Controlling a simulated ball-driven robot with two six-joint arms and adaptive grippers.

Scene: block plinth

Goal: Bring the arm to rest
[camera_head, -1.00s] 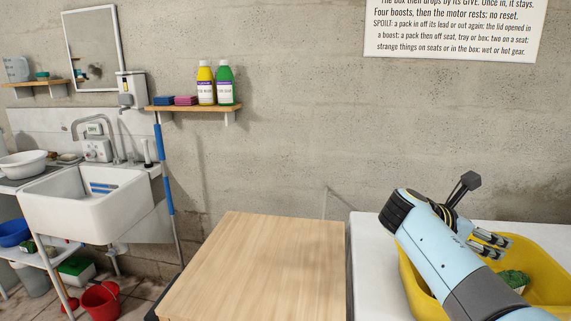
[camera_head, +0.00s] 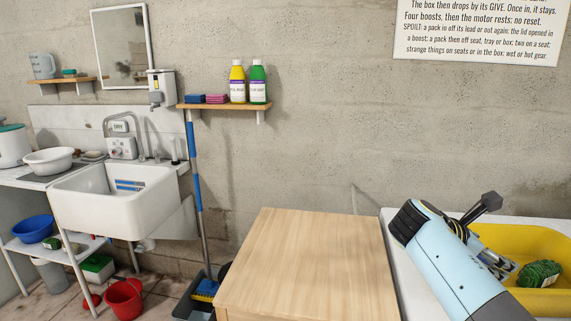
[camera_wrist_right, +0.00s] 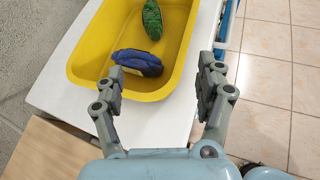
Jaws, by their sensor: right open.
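My right arm comes in from the lower right in the head view. Its gripper (camera_head: 500,266) is over the near left part of a yellow tray (camera_head: 495,236), partly hidden by the arm. In the right wrist view the two fingers of the gripper (camera_wrist_right: 161,67) are spread wide with nothing between them. A green pack (camera_wrist_right: 152,18) and a dark blue pack (camera_wrist_right: 138,62) lie in the yellow tray (camera_wrist_right: 85,48) beyond the fingers. The green pack also shows in the head view (camera_head: 539,273). My left gripper is not in view.
The tray stands on a white table (camera_head: 396,222). A bare wooden block top (camera_head: 308,265) is left of my arm. A sink (camera_head: 115,200), a shelf with bottles (camera_head: 225,106) and a broom (camera_head: 196,180) are farther left. A text sign (camera_head: 475,30) hangs on the wall.

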